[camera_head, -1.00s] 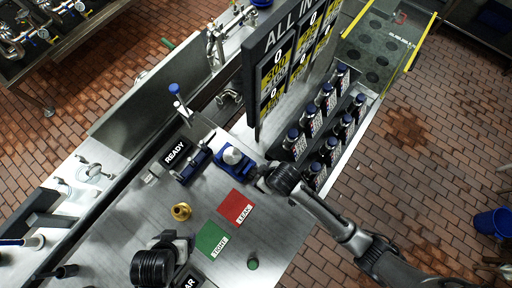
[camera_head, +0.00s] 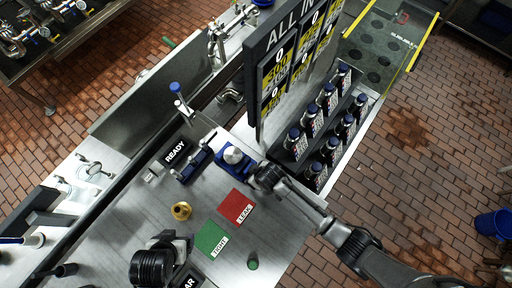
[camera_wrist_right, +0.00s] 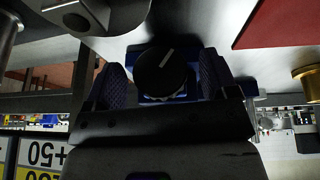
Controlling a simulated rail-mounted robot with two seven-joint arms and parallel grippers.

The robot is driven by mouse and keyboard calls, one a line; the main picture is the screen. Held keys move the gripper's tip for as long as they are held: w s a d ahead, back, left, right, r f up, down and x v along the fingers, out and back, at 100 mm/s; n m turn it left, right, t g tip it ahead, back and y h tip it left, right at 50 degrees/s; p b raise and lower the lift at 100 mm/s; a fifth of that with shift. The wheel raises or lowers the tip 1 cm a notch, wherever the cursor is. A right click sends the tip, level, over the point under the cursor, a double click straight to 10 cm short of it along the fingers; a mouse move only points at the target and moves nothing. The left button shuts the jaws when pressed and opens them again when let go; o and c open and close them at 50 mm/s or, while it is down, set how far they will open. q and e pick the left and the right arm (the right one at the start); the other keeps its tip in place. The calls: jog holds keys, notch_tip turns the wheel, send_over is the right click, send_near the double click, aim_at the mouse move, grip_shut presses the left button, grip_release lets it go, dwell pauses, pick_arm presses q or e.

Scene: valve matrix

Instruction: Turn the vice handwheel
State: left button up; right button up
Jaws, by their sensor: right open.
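The blue vice (camera_head: 232,160), with a silver round part on top, stands on the steel bench in the head view. Its black round handwheel (camera_wrist_right: 161,72), with a white mark, is in the middle of the right wrist view. My right gripper (camera_head: 255,173) is at the vice's right side. In the wrist view its open fingers (camera_wrist_right: 163,80) stand on either side of the handwheel; I cannot tell whether they touch it. The handwheel is hidden in the head view. My left gripper (camera_head: 184,243) is low over the bench front, its jaws unclear.
A brass fitting (camera_head: 181,210), a red LEAK mat (camera_head: 236,205) and a green TIGHT mat (camera_head: 210,238) lie left of my right arm.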

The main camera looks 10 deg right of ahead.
jog(key=c, duration=0.9)
jog(key=shift+c, duration=0.2)
jog(key=shift+r, duration=0.1)
